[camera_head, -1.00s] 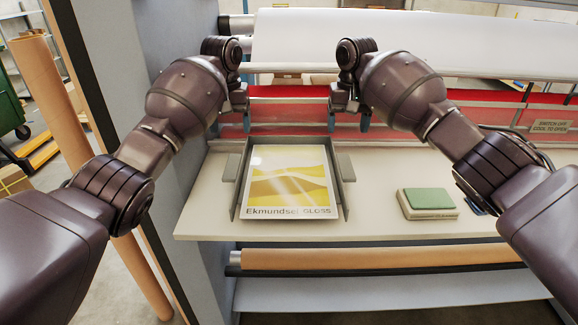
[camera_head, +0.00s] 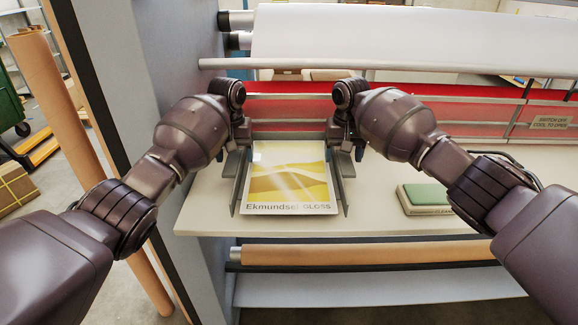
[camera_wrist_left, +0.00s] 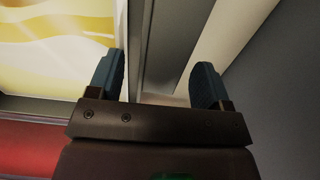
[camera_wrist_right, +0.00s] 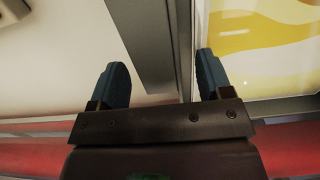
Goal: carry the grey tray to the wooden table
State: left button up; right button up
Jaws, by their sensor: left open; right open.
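The grey tray (camera_head: 240,188) sits on the cream shelf of the laminator, with a yellow-and-white "Ekmundsel GLOSS" sheet (camera_head: 289,182) lying in it. My left gripper (camera_head: 238,146) is open at the tray's left side; in the left wrist view its blue fingers (camera_wrist_left: 158,62) stand on either side of the tray's grey side (camera_wrist_left: 160,40). My right gripper (camera_head: 347,147) is open at the right side; in the right wrist view its fingers (camera_wrist_right: 161,62) stand on either side of the grey side (camera_wrist_right: 148,40). Contact cannot be told. No wooden table is identifiable.
A green-topped pad (camera_head: 428,196) lies on the shelf (camera_head: 378,205) to the right. The red laminator front (camera_head: 440,120) and white roll (camera_head: 400,40) are close behind the grippers. A grey side panel (camera_head: 185,60) stands at left, with brown rolls (camera_head: 50,100) beyond it.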

pick_arm(q)
jog(key=shift+f, duration=0.55)
pick_arm(e)
jog(key=shift+f, duration=0.5)
pick_arm(q)
jog(key=shift+c, duration=0.3)
pick_arm(e)
jog(key=shift+c, duration=0.3)
pick_arm(q)
jog(key=shift+r, duration=0.1)
grip_shut()
pick_arm(e)
grip_shut()
